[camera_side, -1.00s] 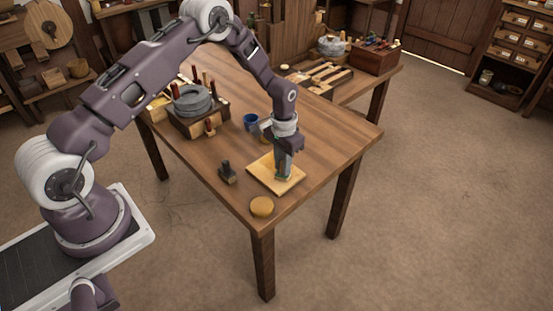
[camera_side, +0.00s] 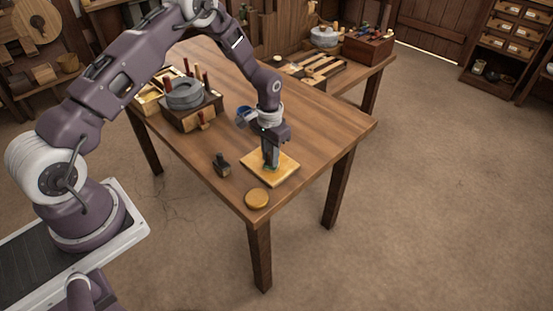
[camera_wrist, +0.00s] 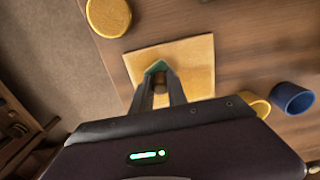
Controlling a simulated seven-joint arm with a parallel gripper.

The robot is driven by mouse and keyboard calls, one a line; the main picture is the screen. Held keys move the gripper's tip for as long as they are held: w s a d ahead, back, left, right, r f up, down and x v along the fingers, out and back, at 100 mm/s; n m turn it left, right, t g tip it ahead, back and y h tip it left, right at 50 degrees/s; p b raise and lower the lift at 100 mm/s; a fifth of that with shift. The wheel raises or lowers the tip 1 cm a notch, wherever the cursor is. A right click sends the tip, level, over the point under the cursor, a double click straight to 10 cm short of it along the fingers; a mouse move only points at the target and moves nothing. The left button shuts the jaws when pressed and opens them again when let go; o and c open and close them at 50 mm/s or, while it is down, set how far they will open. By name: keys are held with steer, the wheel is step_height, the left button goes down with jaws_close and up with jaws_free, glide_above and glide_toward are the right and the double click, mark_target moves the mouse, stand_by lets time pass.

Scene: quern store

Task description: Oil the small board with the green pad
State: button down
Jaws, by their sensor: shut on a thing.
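The small board (camera_side: 287,166) is a flat, square, golden piece lying near the table's front corner. It also shows in the wrist view (camera_wrist: 197,62). The green pad (camera_wrist: 157,67) is against the board's top near one edge, with a small brown knob on it. My gripper (camera_wrist: 160,88) is shut on the pad's knob, pointing down over the board. In the side view, my gripper (camera_side: 270,161) hides most of the pad; only a bit of green shows at the fingertips.
A round orange-yellow disc (camera_side: 257,198) lies at the near table corner. A small dark object (camera_side: 221,164) stands left of the board. A blue cup (camera_wrist: 292,98) and a yellow round vessel (camera_wrist: 259,106) are close by. A grey quern stone (camera_side: 184,94) sits farther back.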

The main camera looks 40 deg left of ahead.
steer(key=shift+a, duration=4.25)
step_height(320, 180, up, 8)
steer(key=s+d+m, duration=0.5)
steer(key=s+d, duration=0.1)
steer(key=s, duration=0.4)
steer(key=f, duration=0.9)
steer(key=shift+s+f, duration=0.2)
steer(key=shift+s, duration=0.05)
steer(key=shift+f, duration=0.1)
steer(key=c, duration=1.3)
jaws_free()
